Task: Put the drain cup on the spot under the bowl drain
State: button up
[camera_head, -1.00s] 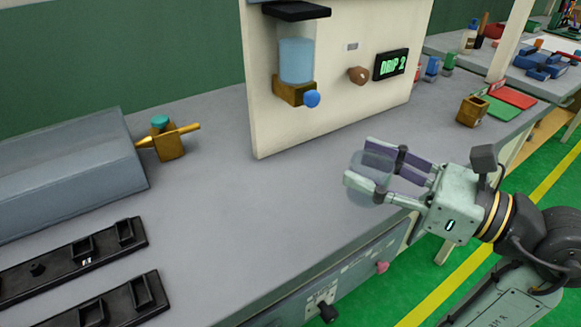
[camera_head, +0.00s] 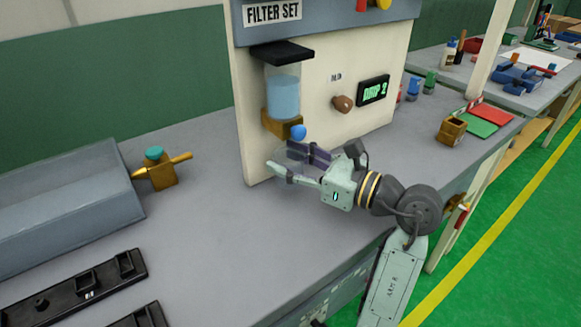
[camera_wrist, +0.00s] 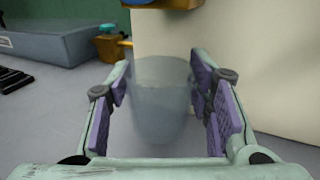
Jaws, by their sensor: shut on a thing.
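My gripper (camera_head: 300,165) is shut on a clear, translucent drain cup (camera_wrist: 161,98), which stands upright between the purple finger pads in the wrist view. In the head view the cup (camera_head: 292,154) is faint and partly hidden by the fingers. It is just below the bowl unit, a clear cylinder with bluish liquid (camera_head: 284,97) on a brass block (camera_head: 280,126) with a blue knob (camera_head: 298,132). The brass underside (camera_wrist: 180,4) shows at the top of the wrist view. I cannot tell whether the cup touches the bench. The spot under the drain is hidden.
A cream panel (camera_head: 330,130) stands close behind the gripper, with a brown knob (camera_head: 342,104) and a display (camera_head: 373,90). A grey trough (camera_head: 60,215) with a brass valve (camera_head: 159,172) lies left. Black trays (camera_head: 75,285) lie front left. The bench (camera_head: 215,235) between is clear.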

jog(key=shift+f, duration=1.4)
jog(key=shift+f, duration=0.15)
jog(key=o, duration=1.2)
jog(key=shift+o, duration=0.2)
jog(key=shift+r+p, duration=0.3)
jog(key=shift+p, duration=0.1)
jog(key=b+v, duration=0.3)
jog(key=v, duration=0.9)
jog(key=shift+f+b, duration=0.1)
jog(key=shift+b, duration=0.2)
